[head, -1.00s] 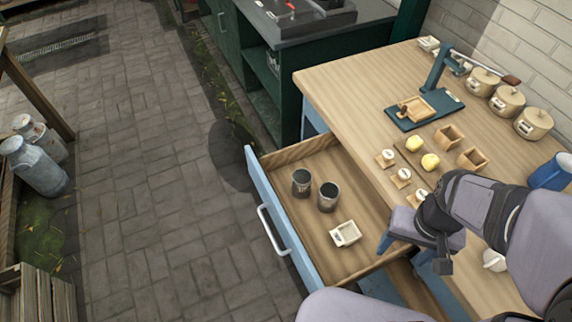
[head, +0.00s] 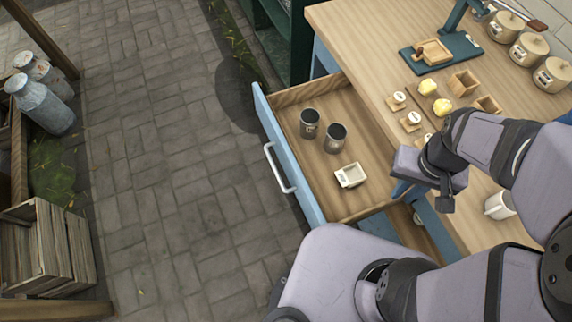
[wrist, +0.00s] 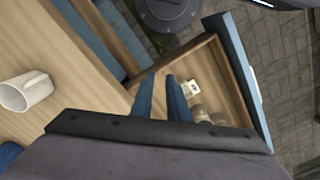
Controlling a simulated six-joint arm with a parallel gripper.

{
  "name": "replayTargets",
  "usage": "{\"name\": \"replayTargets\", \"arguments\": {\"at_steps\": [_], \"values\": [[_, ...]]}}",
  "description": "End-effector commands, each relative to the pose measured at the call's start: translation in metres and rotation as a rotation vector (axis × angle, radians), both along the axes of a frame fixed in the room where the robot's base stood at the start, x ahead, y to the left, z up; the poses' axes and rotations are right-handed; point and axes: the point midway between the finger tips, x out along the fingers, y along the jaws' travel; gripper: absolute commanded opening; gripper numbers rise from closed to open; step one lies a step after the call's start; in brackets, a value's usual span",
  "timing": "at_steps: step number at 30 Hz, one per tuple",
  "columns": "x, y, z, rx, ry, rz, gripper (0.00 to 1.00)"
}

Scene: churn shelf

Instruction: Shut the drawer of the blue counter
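The drawer (head: 366,202) of the blue counter stands pulled well out, its light-blue front (head: 302,190) facing the paved floor. A pale bar handle (head: 277,170) runs along that front. Two dark metal cups (head: 310,124) and a small cream dish (head: 350,175) are in the drawer. My gripper (head: 402,188) is over the drawer's inner end, near the counter edge. In the wrist view its two blue fingers (wrist: 158,88) stand apart with nothing visible between them. The drawer front (wrist: 240,75) lies beyond them to the right. I cannot tell whether the fingers touch the drawer.
The wooden countertop (head: 350,35) holds a teal board (head: 440,53), several lidded pots (head: 503,27), small wooden boxes and a white mug (head: 499,205). Milk cans (head: 42,105) and a wooden crate (head: 40,245) stand far left. The paving (head: 170,150) before the drawer is clear.

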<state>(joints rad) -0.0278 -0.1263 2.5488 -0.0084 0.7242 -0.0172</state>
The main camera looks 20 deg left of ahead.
Motion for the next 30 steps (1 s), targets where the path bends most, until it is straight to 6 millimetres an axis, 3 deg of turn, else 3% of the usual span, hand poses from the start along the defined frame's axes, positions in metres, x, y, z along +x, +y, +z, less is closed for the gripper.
{"name": "replayTargets", "arguments": {"at_steps": [8,16,24,30], "values": [[0.012,0.050,-0.018,-0.047,0.043,0.422,0.00],[0.008,0.135,-0.041,-0.141,0.100,1.061,0.00],[-0.028,0.223,-0.066,-0.268,0.144,1.687,0.00],[-0.065,0.272,-0.081,-0.367,0.166,2.048,0.00]]}}
